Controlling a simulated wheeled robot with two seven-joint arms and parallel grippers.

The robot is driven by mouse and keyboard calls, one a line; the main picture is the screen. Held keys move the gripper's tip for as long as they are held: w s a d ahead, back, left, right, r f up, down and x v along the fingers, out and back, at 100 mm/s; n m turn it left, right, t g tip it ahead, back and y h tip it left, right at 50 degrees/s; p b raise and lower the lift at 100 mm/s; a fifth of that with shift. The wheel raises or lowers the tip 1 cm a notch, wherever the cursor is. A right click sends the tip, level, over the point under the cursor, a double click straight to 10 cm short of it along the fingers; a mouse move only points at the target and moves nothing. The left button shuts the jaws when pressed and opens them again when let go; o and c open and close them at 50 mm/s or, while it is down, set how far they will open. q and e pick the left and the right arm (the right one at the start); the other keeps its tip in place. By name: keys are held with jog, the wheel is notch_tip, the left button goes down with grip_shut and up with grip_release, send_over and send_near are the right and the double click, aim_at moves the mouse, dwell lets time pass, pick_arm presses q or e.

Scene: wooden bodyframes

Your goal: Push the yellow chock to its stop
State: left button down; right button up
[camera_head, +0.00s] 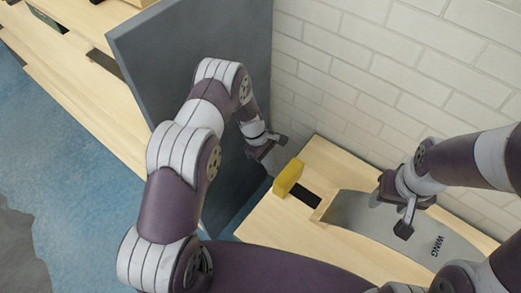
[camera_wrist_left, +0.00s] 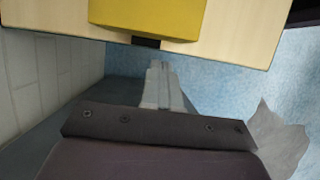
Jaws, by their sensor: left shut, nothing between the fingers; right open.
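The yellow chock (camera_head: 288,177) sits on the light wooden bench at the left end of a dark slot (camera_head: 306,195). A gap with bare slot lies between it and a small wooden block (camera_head: 323,207) at the end of the grey WING panel (camera_head: 372,215). My left gripper (camera_head: 271,163) is shut and empty, just left of the chock. In the left wrist view the chock (camera_wrist_left: 150,16) is beyond the closed fingertips (camera_wrist_left: 158,68); whether they touch cannot be told. My right gripper (camera_head: 405,213) is open over the WING panel; contact with it is unclear.
A tall dark grey panel (camera_head: 190,65) stands left of and behind my left arm. A white brick wall (camera_head: 370,70) runs behind the bench (camera_head: 275,225). Blue floor (camera_head: 75,180) is open at the left, with another wooden bench (camera_head: 70,80) beyond.

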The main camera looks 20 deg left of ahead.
aim_at(288, 178)
pick_arm(q)
jog(key=shift+s+d, duration=0.25)
jog(key=shift+d, duration=0.3)
jog(key=shift+s+d, duration=0.25)
jog(key=shift+d, duration=0.25)
jog(key=s+d, duration=0.4)
jog(key=d, duration=0.6)
jog(key=shift+s, duration=0.25)
jog(key=shift+d, duration=0.1)
jog(key=shift+r, duration=0.1)
